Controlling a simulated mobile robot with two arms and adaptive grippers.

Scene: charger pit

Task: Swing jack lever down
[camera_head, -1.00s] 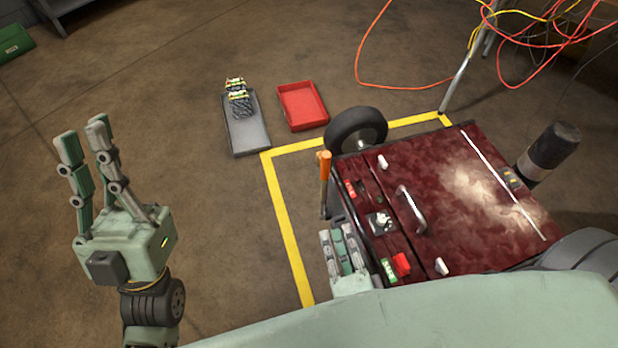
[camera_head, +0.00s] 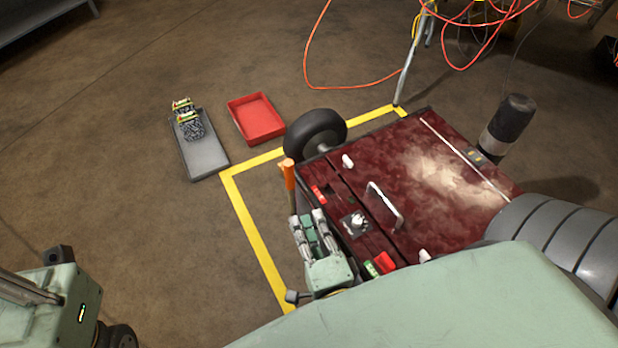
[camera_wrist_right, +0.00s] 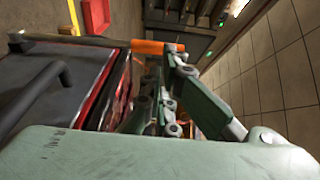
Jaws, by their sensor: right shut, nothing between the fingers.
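The jack lever (camera_head: 288,175) has an orange grip and stands upright at the left front side of the dark red charger cart (camera_head: 440,165). Its orange grip also shows in the right wrist view (camera_wrist_right: 155,47), lying across beyond the fingers. My right gripper (camera_head: 309,216) is shut and empty, just below the orange grip and beside the cart's control strip. Whether it touches the lever's shaft is hard to tell. My left gripper (camera_head: 55,295) is cut off at the lower left edge, far from the lever; its fingertips are out of the picture.
The cart top carries a handle (camera_head: 384,206), a knob (camera_head: 354,222) and a red button (camera_head: 384,262). A black wheel (camera_head: 316,133) stands behind it. A red tray (camera_head: 256,118) and a grey tray (camera_head: 203,158) lie on the floor.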

